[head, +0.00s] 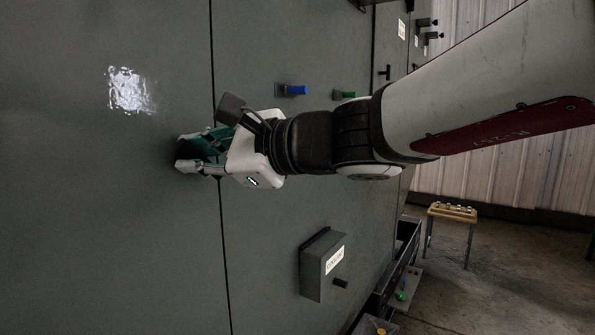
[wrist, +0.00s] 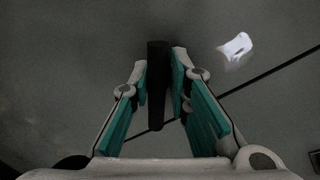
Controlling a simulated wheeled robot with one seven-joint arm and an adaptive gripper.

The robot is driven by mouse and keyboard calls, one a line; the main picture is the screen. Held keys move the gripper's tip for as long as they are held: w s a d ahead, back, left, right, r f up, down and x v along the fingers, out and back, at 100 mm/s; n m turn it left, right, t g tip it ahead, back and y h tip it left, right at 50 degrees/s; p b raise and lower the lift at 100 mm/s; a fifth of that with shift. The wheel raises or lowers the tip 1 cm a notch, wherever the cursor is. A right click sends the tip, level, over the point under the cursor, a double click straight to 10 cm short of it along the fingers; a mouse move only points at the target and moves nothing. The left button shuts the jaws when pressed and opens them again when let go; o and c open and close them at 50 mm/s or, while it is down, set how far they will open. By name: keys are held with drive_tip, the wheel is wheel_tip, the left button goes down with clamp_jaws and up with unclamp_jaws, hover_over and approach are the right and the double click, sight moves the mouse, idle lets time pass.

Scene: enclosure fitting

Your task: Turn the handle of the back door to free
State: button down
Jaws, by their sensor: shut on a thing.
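The handle (wrist: 157,85) is a dark bar on the grey door panel (head: 100,220). In the wrist view it stands between the teal-padded fingers of my gripper (wrist: 160,58). The fingers are closed around it, though a narrow gap seems to show on its right side. In the head view my gripper (head: 187,153) is against the panel, just left of a long vertical seam (head: 222,240). The handle is mostly hidden there behind the fingers. I cannot tell its exact angle.
Right of the seam, a blue knob (head: 298,90) and a green knob (head: 344,95) stick out near my arm. A grey labelled box (head: 318,265) protrudes below it. A small table (head: 452,213) stands at the right, with open floor in front.

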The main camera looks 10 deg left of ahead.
drive_tip(key=n+b, duration=0.1)
drive_tip(key=f+n+b, duration=0.1)
drive_tip(key=b, duration=0.1)
drive_tip(key=n+b, duration=0.2)
drive_tip(key=shift+s+a+f+t+h, duration=0.2)
drive_tip(key=shift+s+t+h, duration=0.1)
drive_tip(key=shift+s+h, duration=0.1)
drive_tip(key=n+t+b, duration=0.1)
drive_tip(key=n+b, duration=0.2)
drive_tip(key=b, duration=0.1)
drive_tip(key=shift+h, duration=0.3)
drive_tip(key=c, duration=1.6)
unclamp_jaws()
drive_tip(key=shift+w+r, duration=0.1)
drive_tip(key=shift+d+r, duration=0.1)
